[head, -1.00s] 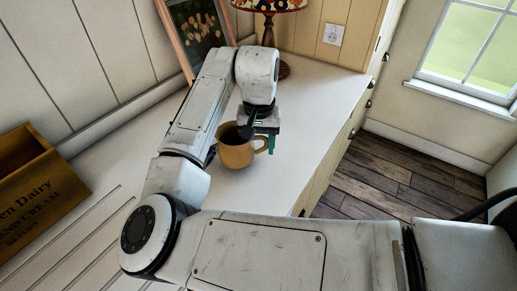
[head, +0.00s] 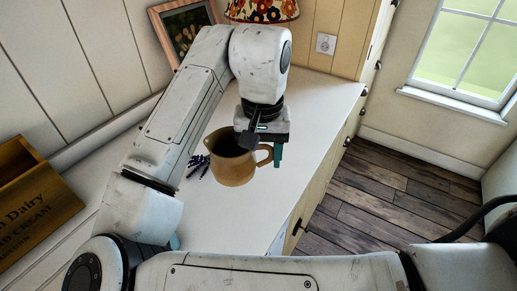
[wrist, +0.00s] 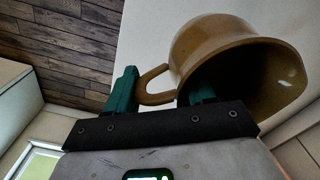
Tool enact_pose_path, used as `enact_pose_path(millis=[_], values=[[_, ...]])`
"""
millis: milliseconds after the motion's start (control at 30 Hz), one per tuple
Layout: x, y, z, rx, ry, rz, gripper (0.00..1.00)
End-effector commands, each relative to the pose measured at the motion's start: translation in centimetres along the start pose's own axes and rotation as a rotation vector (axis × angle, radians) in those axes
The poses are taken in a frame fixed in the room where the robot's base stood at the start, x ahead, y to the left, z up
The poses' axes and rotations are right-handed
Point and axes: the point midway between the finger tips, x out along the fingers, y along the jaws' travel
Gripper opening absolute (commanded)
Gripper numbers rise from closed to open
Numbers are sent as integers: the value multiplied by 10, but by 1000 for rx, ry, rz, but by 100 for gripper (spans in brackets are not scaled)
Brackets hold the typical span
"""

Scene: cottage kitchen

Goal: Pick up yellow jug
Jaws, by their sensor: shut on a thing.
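The yellow jug (head: 232,170) is ochre-brown, with a dark open mouth and a handle on its right side. It hangs upright or slightly tilted from my gripper (head: 263,150), seemingly above the white counter. In the wrist view the jug (wrist: 225,40) fills the upper right, its mouth towards the camera. My gripper (wrist: 162,88) is shut on its handle side. One teal finger is inside the mouth, the other is outside the handle. The jug's base is hidden in the wrist view.
The white counter (head: 225,220) is clear to the right. A dark sprig (head: 199,164) lies beside the jug. A wooden crate (head: 35,205) stands left; a patterned lamp (head: 262,10) and framed picture (head: 188,30) stand behind. The counter's right edge drops to the wooden floor (head: 380,200).

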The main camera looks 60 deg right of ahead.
Motion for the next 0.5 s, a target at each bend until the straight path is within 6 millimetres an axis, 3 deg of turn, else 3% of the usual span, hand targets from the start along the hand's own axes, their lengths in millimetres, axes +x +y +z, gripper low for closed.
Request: enact_pose_path(millis=[500], values=[[-18, 10, 40, 0, 1, -1, 0]])
